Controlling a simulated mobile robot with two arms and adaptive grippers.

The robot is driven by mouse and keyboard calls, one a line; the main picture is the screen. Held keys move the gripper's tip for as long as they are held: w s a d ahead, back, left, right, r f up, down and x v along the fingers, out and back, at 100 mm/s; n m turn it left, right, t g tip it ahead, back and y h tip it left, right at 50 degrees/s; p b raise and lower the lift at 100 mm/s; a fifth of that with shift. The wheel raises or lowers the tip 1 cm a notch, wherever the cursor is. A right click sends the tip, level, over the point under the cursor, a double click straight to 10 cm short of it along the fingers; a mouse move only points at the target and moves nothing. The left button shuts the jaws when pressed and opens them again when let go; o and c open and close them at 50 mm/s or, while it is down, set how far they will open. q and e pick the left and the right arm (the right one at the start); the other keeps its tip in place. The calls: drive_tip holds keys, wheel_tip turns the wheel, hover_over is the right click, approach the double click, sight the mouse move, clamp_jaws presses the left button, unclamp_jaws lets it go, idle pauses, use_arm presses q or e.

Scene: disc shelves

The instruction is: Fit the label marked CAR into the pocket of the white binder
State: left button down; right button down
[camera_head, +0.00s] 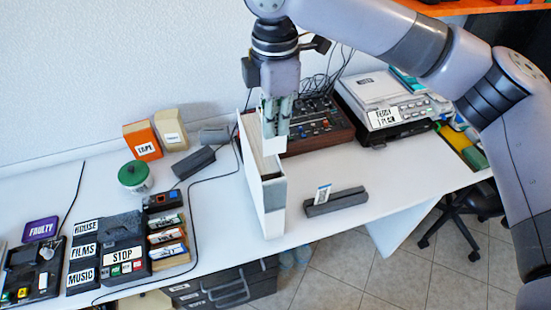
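The white binder (273,211) stands upright on the white desk near its front edge, with its narrow spine facing me. My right gripper (276,128) points down over the binder's far part. A small white piece (273,146) shows right at its fingertips; I cannot tell whether it is gripped or part of something behind. A small white card with blue print (322,193) stands tilted at the dark slotted block (335,201), right of the binder. Its lettering is too small to read, so I cannot confirm CAR. The binder's pocket is not clear. My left gripper is out of view.
A mixer (318,128) with cables and a printer-like device (384,103) stand behind and right. Dark consoles (122,247), labelled boxes (142,139) and a green-lidded pot (134,175) stand left. A black cable crosses the desk. Drawers (222,290) sit below the front edge.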

wheel_tip(320, 180, down, 6)
drive_tip(key=shift+r+p, duration=0.15)
drive_tip(key=shift+p, duration=0.3)
drive_tip(key=shift+f+p, duration=0.45)
drive_tip(key=shift+f, duration=1.75)
drive_tip(key=shift+f, duration=0.3)
drive_tip(key=shift+f, duration=0.3)
drive_tip(key=c, duration=1.8)
unclamp_jaws()
drive_tip(key=shift+r, duration=0.1)
drive_tip(key=b, duration=0.2)
approach(275, 153)
